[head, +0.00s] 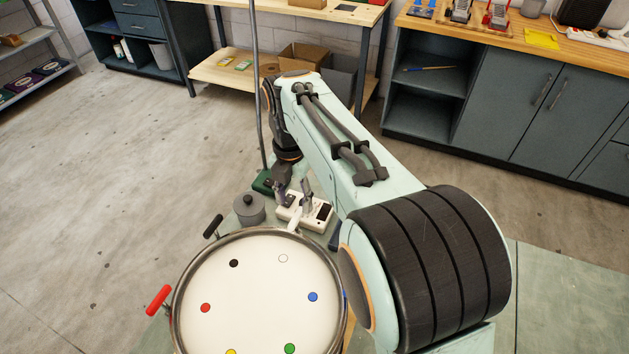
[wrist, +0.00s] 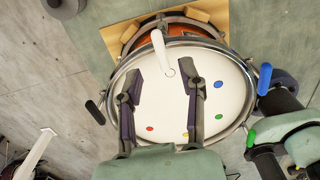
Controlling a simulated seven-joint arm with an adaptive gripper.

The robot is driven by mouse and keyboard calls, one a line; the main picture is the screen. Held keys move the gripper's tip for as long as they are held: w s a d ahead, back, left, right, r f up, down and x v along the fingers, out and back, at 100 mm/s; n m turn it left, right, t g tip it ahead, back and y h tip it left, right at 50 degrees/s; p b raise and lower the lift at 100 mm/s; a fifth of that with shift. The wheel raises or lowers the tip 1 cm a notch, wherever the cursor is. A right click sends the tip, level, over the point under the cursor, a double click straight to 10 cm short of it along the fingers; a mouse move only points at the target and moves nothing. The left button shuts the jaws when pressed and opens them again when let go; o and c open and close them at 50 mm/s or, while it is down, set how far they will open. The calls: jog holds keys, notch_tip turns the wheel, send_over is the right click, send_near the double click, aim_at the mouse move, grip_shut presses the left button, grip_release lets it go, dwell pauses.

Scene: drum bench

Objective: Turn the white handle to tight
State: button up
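The drum (head: 255,290) has a pale head with coloured dots and a metal rim. Its white handle (head: 294,218) stands at the far rim, beside the white dot; it also shows at the top of the wrist view (wrist: 159,48). My gripper (head: 293,190) is above the handle, at the far side of the drum. In the wrist view my gripper (wrist: 163,78) is open and empty, its two fingers apart on either side of the handle's lower end in the picture. I cannot tell the height gap. No contact is visible.
Other rim handles are red (head: 158,299), black (head: 212,227), blue (wrist: 265,78) and green (wrist: 250,138). Behind the drum are a grey lidded pot (head: 249,210), a white device (head: 318,214) and a green base (head: 263,182) with a tall pole (head: 257,90).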

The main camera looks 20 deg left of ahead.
aim_at(296, 216)
notch_tip(296, 216, down, 6)
jog(key=shift+d+r, duration=0.1)
jog(key=shift+r, duration=0.1)
grip_shut()
